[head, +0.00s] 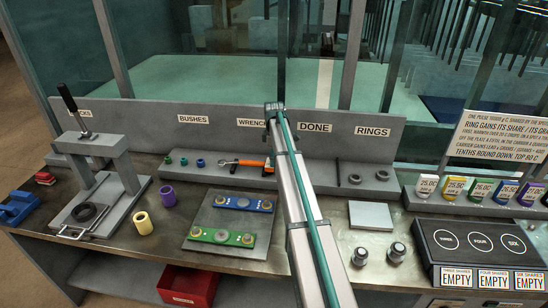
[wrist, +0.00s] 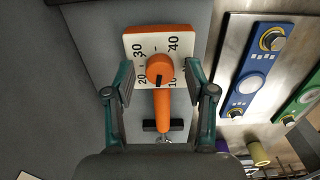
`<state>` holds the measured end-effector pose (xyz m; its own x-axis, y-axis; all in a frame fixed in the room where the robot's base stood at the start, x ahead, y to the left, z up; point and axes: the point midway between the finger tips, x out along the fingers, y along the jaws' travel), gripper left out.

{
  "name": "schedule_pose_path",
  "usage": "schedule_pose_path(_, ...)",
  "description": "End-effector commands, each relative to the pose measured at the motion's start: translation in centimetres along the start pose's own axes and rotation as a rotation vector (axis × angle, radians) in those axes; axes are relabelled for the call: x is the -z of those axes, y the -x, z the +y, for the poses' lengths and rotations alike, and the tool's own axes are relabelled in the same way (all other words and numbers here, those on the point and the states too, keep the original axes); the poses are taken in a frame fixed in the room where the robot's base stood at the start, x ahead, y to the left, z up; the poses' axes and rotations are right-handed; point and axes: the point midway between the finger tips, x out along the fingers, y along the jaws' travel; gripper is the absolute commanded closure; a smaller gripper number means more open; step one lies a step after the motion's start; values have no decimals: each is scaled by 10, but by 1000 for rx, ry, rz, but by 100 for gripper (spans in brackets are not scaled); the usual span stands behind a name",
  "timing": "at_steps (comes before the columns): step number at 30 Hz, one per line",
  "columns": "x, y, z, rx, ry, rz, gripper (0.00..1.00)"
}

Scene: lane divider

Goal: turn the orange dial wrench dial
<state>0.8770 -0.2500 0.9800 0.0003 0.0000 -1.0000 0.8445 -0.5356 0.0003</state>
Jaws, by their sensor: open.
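The orange dial wrench lies on the grey shelf under the WRENCH label in the head view, its orange handle (head: 252,164) showing just left of my arm. In the wrist view its round orange dial (wrist: 159,68) sits on a white plate (wrist: 136,46) marked 10, 20, 30 and 40, with a black mark on the dial. The orange handle (wrist: 162,118) runs down from it. My gripper (wrist: 160,82) is open, with one finger on each side of the dial and visible gaps to it. My gripper cannot be made out in the head view.
Several bushes (head: 184,161) stand left of the wrench and dark rings (head: 355,179) lie to its right. A plate with blue (head: 243,203) and green (head: 222,238) bars lies in front. A press (head: 100,180) stands at left. The shelf's back wall (head: 215,135) rises behind.

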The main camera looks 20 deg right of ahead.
Motion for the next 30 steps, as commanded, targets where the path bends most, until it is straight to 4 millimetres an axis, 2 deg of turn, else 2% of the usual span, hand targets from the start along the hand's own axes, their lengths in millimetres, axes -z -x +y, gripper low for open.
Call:
schedule_pose_path(4,0,0,0,0,0,0,46)
schedule_pose_path(14,0,0,0,0,0,0,100)
schedule_pose_path(23,0,0,0,0,-25,0,100)
schedule_pose_path(30,0,-1,0,0,-134,0,100)
